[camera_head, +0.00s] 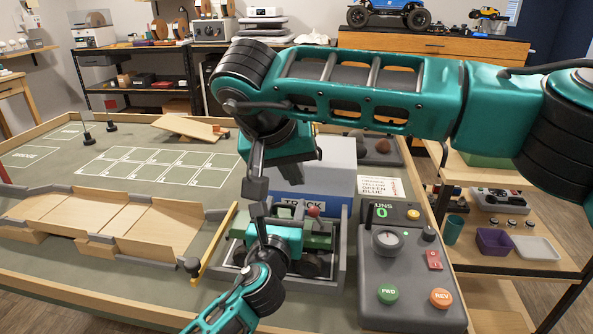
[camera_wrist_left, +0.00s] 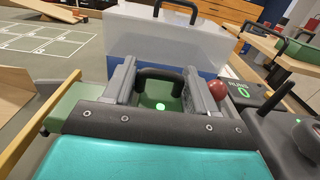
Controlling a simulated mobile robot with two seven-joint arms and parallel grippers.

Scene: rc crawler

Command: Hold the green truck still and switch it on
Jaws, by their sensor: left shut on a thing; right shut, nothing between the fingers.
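The green truck (camera_head: 318,242) sits in a grey open-topped cradle (camera_head: 342,262), partly hidden by my grippers. In the left wrist view its green body (camera_wrist_left: 150,102) shows a black bar and a lit bright green dot. My left gripper (camera_head: 285,232) is shut on the truck, its fingers (camera_wrist_left: 160,90) on either side of the black bar.
A grey control box (camera_head: 410,310) with FWD and REV buttons and a green "0" display stands right of the cradle. A blue-and-white box (camera_head: 325,165) stands behind. A yellow bar (camera_head: 215,243) and wooden ramps (camera_head: 150,228) lie left. A shelf (camera_head: 530,258) stands right.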

